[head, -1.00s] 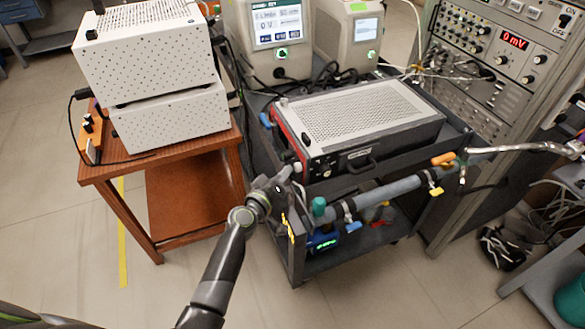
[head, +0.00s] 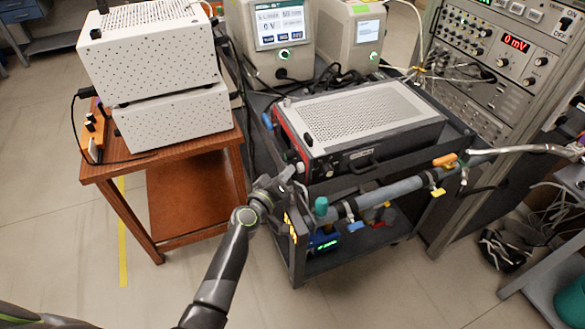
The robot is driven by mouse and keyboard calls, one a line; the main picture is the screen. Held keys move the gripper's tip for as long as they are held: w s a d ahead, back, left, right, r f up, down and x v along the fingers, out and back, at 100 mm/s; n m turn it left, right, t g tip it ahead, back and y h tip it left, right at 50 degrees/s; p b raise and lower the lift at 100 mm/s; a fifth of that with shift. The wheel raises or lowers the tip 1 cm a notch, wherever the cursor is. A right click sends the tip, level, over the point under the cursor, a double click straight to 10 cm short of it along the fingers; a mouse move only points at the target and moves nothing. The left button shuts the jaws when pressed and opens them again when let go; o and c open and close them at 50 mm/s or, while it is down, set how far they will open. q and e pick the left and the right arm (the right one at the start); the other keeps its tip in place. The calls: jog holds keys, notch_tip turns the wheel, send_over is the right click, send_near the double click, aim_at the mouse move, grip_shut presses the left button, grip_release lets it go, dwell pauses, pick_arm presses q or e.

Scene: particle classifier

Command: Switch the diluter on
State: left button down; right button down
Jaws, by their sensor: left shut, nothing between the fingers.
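A wide instrument (head: 365,112) with a perforated grey lid and a dark front panel lies on the black cart. I cannot read a label naming it as the diluter. Small knobs sit at the left end of its front panel (head: 312,168). My left gripper (head: 288,173) is shut and empty, just in front of and slightly below that left end. I cannot tell whether its tips touch the panel. The gripper hides part of the panel's lower left corner. My right gripper is not in view.
The black cart (head: 298,262) has a grey pipe (head: 390,190) with coloured valves along its front. A wooden table (head: 190,152) with stacked white boxes (head: 150,55) stands left. Two screened units (head: 278,55) stand behind, a rack (head: 500,75) right. The floor at left is open.

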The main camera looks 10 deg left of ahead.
pick_arm(q)
jog(key=shift+w+d+r, duration=0.2)
jog(key=shift+d+r, duration=0.1)
jog(key=shift+r, duration=0.05)
dwell(0.6)
jog(key=shift+s+a+f+b, duration=0.2)
jog(key=shift+s+a, duration=0.35)
jog(key=shift+a, duration=0.25)
jog(key=shift+s+a+f+b, duration=0.1)
jog(key=shift+s+a+f, duration=0.05)
jog(key=shift+s+a, duration=0.55)
jog(key=shift+a, duration=0.2)
jog(key=shift+f, duration=0.1)
